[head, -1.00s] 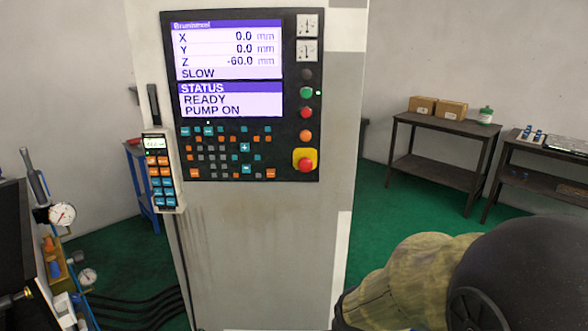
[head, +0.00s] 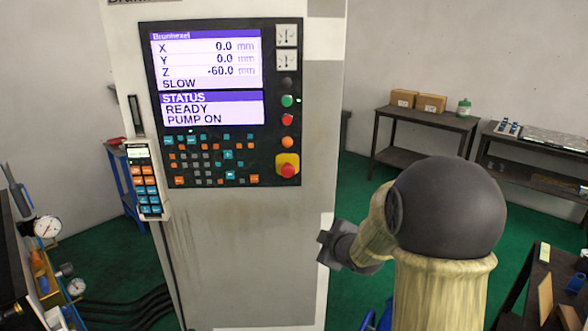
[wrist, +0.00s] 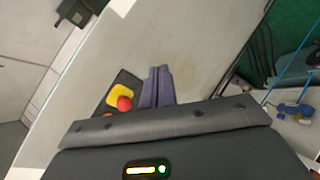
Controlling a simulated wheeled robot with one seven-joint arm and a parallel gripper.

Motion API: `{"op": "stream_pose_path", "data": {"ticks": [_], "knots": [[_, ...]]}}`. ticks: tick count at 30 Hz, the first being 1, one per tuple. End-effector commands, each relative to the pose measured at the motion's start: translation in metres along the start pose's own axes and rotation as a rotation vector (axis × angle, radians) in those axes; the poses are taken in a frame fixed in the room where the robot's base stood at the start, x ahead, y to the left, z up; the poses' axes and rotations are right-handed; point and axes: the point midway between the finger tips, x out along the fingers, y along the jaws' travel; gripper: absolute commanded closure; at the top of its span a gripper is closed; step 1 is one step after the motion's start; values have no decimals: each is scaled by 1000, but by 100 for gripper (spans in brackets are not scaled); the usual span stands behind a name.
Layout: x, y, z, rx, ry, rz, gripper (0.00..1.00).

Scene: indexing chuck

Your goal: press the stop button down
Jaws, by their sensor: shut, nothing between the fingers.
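The control panel (head: 236,183) on the tall pale cabinet carries a column of buttons at its right edge. A red mushroom button (head: 289,170) on a yellow plate is lowest. Above it are an orange button (head: 288,142), a red button (head: 287,119) and a green button (head: 287,101). Labels are too small to read. My gripper (head: 324,247) is right of and below the panel, apart from it. In the wrist view, its fingers (wrist: 157,73) are shut together and empty. The red mushroom button (wrist: 124,103) shows just left of them.
A handheld pendant (head: 148,180) hangs at the cabinet's left side. A dark bench with gauges (head: 47,226) is at the far left. Dark tables (head: 420,120) stand against the back wall. The cabinet front (head: 240,250) below the panel is bare.

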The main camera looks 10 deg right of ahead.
Motion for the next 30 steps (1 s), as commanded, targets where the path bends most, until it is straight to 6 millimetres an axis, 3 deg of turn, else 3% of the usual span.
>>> {"op": "stream_pose_path", "data": {"ticks": [1,3,9,16,30], "knots": [[4,21,-8,-86,67,32,100],[8,42,-20,-222,175,82,100],[3,84,-45,-564,471,234,100],[-10,95,-54,-740,647,336,100],[-7,95,-59,-745,655,339,100]]}}
